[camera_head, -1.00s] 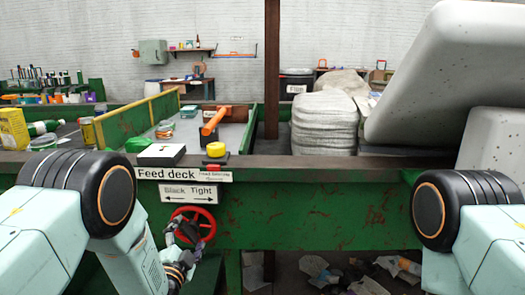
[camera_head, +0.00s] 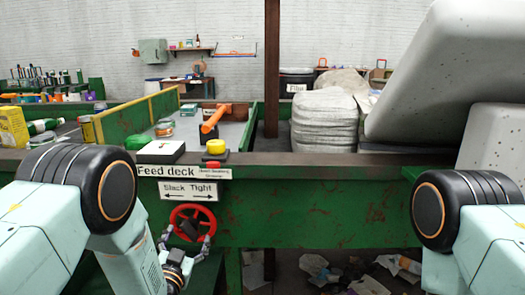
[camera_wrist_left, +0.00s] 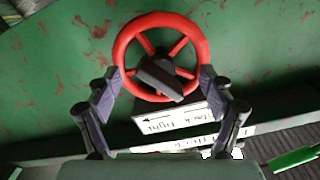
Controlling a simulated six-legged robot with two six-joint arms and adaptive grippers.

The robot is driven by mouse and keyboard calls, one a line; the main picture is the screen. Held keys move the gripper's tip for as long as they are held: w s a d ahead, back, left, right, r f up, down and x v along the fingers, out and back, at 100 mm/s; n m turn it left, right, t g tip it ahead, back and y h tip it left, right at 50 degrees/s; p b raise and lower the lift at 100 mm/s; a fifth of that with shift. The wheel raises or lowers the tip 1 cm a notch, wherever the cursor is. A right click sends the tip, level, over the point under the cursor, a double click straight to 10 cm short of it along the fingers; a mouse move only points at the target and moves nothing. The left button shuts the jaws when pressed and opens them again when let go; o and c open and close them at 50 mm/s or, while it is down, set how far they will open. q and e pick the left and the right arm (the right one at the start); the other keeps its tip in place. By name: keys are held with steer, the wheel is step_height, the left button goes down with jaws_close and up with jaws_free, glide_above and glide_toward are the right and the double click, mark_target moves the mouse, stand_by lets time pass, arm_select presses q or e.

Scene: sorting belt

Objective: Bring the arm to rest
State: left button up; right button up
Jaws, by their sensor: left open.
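My left gripper (camera_head: 187,245) is in front of the red handwheel (camera_head: 192,209) on the green machine's front panel, below the "Slack Tight" sign (camera_head: 188,190). In the left wrist view the gripper (camera_wrist_left: 160,88) has its two fingers spread wide at the lower left and right of the red wheel (camera_wrist_left: 190,30). I cannot tell whether the fingertips touch its rim. The wheel's dark hub (camera_wrist_left: 160,78) lies between the fingers. My right arm shows at the right edge, but its gripper is out of view.
The green feed deck edge (camera_head: 320,172) runs across in front of me. On it are a yellow-topped button (camera_head: 216,147) and a white-topped box (camera_head: 161,152). A white bale (camera_head: 324,120) stands behind. Litter (camera_head: 315,266) lies on the floor below.

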arm_select(q)
steer(key=s, duration=0.9)
steer(key=shift+r+b, duration=0.35)
steer(key=shift+r, duration=0.1)
